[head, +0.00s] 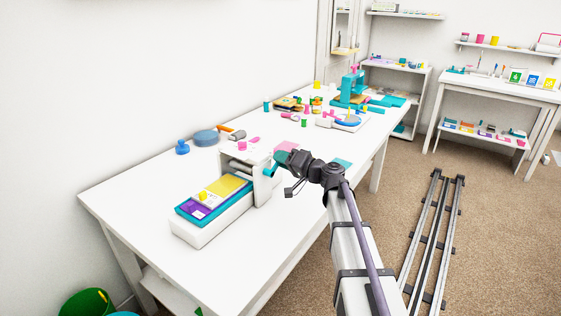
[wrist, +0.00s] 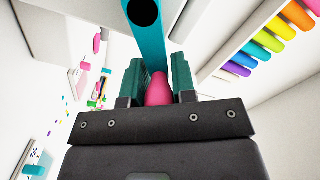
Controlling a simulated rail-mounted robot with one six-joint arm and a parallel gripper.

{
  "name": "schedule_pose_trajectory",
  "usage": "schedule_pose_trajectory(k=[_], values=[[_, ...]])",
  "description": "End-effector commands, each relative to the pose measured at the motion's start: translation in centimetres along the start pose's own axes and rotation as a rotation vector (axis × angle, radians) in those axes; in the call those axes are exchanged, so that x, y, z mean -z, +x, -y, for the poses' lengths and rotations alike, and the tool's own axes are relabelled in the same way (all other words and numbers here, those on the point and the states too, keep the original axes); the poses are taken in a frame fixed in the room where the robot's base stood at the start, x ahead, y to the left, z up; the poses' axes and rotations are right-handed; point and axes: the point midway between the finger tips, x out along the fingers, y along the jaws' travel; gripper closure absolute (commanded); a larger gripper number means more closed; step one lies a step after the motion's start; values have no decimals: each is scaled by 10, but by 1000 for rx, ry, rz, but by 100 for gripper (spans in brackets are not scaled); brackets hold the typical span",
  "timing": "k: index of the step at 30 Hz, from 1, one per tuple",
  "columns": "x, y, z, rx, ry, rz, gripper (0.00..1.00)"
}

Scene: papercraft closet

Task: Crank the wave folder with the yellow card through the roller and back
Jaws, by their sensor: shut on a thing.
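The wave folder, a white machine with a roller housing (head: 262,186), stands on the long white table. A teal tray sticks out of its left side, bearing the yellow card (head: 228,186), a purple piece (head: 197,211) and a small yellow knob. My gripper (head: 281,160) is at the right side of the housing, on the crank. In the wrist view its two green fingers (wrist: 158,85) are shut around the pink crank handle (wrist: 158,92). The teal crank arm (wrist: 148,40) runs from the handle up to the housing.
A blue bottle (head: 182,147), a blue round thing (head: 206,138) and small colourful items lie behind the folder. A teal press (head: 352,88) stands at the table's far end. The table front left of my arm is clear. Floor rails (head: 432,240) run at the right.

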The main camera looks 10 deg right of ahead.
Motion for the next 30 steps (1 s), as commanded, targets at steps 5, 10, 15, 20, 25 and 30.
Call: schedule_pose_trajectory(k=[5, 10, 15, 20, 25, 30], values=[[-2, 0, -7, 0, 107, 2, 99], [-2, 0, -10, 0, 175, 2, 99], [-2, 0, -12, 0, 209, 2, 99], [-2, 0, -12, 0, 218, 2, 99], [-2, 0, -12, 0, 218, 1, 99], [-2, 0, -12, 0, 217, 1, 68]])
